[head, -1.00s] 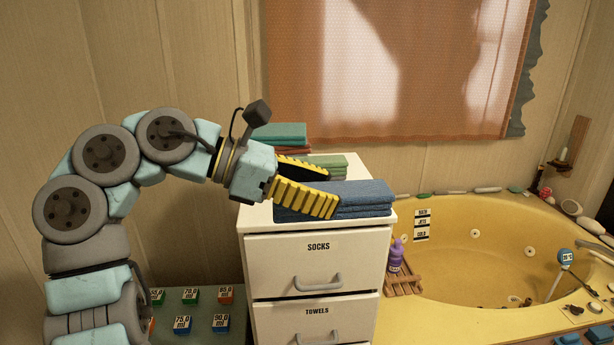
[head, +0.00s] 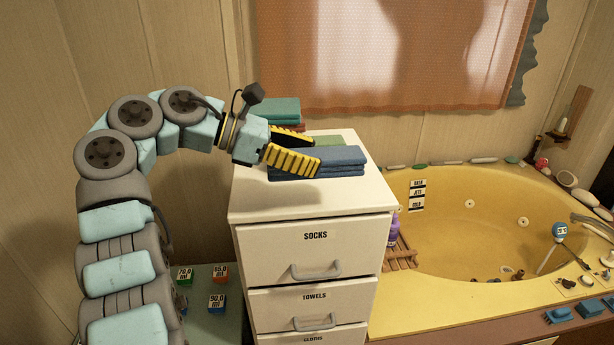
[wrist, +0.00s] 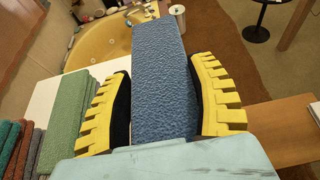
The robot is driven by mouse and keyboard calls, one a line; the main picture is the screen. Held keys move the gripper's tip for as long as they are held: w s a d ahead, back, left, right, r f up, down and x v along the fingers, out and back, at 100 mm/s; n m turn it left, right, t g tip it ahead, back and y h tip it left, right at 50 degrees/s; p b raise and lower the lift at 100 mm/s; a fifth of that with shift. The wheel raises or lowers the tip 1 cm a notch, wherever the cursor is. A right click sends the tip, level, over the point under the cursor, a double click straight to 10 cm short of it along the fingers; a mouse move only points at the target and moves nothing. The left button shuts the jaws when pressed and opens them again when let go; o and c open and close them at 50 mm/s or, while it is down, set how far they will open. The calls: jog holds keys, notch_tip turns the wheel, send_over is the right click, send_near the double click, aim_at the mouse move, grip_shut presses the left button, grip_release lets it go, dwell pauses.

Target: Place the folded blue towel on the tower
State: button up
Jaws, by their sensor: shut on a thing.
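The folded blue towel (head: 335,160) is between the yellow-padded fingers of my gripper (head: 312,153), which is shut on it. In the wrist view the towel (wrist: 160,75) runs lengthwise between both fingers. The tower (head: 310,206) is a white drawer unit with drawers labelled SOCKS and TOWELS and another lower label. The towel is over the rear part of its top; I cannot tell whether it touches the surface. The underside of the towel is hidden.
Green towels (wrist: 69,120) lie on the tower beside my gripper, with a teal towel (head: 279,109) over reddish ones behind. The front of the tower's top is clear. A yellow tub (head: 450,240) is at the right. Small labelled blocks (head: 217,301) sit low at the left.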

aim_at(307, 197)
jog(key=w+f+p, duration=0.1)
jog(key=w+f, duration=0.2)
jog(key=f, duration=0.1)
jog(key=shift+w+p, duration=0.25)
jog(key=shift+p, duration=0.1)
jog(key=shift+w+f+p, duration=0.4)
jog(key=shift+w+p, duration=0.1)
jog(key=shift+w+f, duration=0.2)
jog(key=shift+f, duration=0.2)
jog(key=shift+w+f+p, duration=0.1)
jog(key=shift+f+p, duration=0.05)
jog(key=shift+p, duration=0.25)
jog(key=shift+f+p, duration=0.75)
jog(key=shift+f, duration=0.85)
jog(key=shift+f, duration=0.1)
jog(key=o, duration=1.2)
